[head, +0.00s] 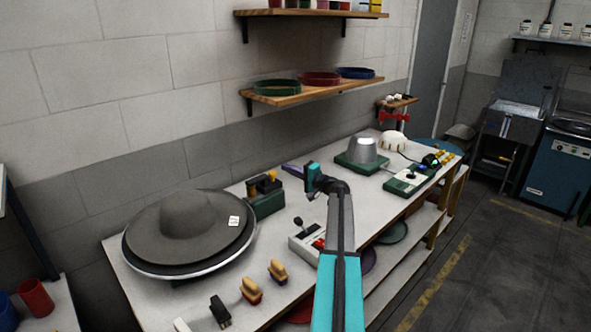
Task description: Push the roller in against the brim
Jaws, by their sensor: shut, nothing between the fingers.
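A dark grey felt hat (187,218) with a wide flat brim lies on a round, pale-edged plate (190,272) at the left of the bench. A small white tag (234,221) sits on the brim. A green unit with a yellow and black top, which looks like the roller (264,190), stands just right of the brim. Whether it touches the brim is not clear. My gripper (311,182) is shut and empty, over the bench to the right of this unit and apart from it. My arm hides part of the bench behind it.
A grey control box (305,242) with a lever and red buttons stands close left of my arm. A metal block on a green base (362,155) and a green joystick box (408,182) stand farther right.

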